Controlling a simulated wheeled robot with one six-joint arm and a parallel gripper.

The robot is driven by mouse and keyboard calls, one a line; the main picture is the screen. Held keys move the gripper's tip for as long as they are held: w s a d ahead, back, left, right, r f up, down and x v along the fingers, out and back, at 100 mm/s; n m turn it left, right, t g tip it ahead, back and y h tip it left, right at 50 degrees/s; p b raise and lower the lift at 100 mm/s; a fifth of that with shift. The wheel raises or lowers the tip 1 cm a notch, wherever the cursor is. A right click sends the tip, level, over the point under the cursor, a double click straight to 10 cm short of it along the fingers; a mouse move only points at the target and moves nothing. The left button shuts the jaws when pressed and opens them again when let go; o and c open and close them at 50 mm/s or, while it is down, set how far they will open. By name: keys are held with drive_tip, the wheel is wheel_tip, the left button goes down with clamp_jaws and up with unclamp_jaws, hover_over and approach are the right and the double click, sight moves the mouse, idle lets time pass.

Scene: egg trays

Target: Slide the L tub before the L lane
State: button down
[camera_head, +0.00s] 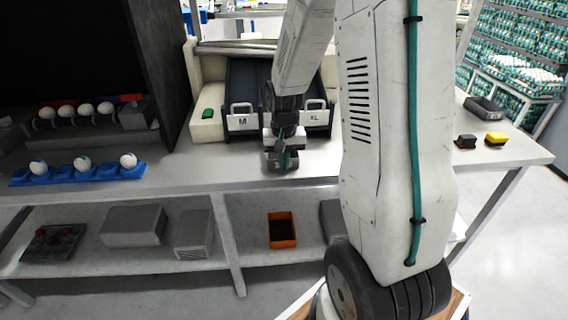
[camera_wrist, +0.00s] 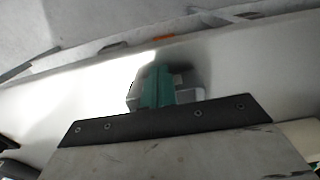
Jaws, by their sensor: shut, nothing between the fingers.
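My gripper (camera_head: 283,162) is shut and empty, pointing down low over the white bench in front of the black lanes. In the wrist view its teal fingers (camera_wrist: 160,88) are together above the pale bench surface. An M label (camera_head: 243,122) marks the left lane and an XL label (camera_head: 315,118) the right one, each below a pale handle. My arm covers the strip between them. I see no L label, so I cannot tell the L lane or the L tub; either may be hidden behind my arm.
A blue egg rack (camera_head: 78,172) with several white eggs lies on the bench at left. An orange bin (camera_head: 282,230) and grey boxes (camera_head: 133,225) stand on the lower shelf.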

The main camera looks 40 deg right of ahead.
drive_tip(key=shift+w+d+r, duration=0.1)
drive_tip(key=shift+w+d, duration=0.05)
drive_tip(key=shift+w, duration=0.05)
drive_tip(key=s+a, duration=0.3)
drive_tip(key=s, duration=0.1)
wheel_tip(320, 180, up, 10)
drive_tip(key=shift+d, duration=0.25)
drive_tip(key=s+a+r+n, duration=0.2)
drive_tip(key=s+a+r, duration=0.1)
drive_tip(key=s, duration=0.3)
drive_tip(key=s+a+r+n+t, duration=0.1)
drive_tip(key=s+a+r+n, duration=0.1)
drive_tip(key=s+a+r, duration=0.2)
drive_tip(key=s+a+r+n, duration=0.2)
drive_tip(key=s+a+r, duration=0.1)
drive_tip(key=s+a, duration=0.4)
drive_tip(key=shift+s+r+n, duration=0.35)
drive_tip(key=shift+s+n, duration=0.05)
drive_tip(key=shift+s, duration=0.75)
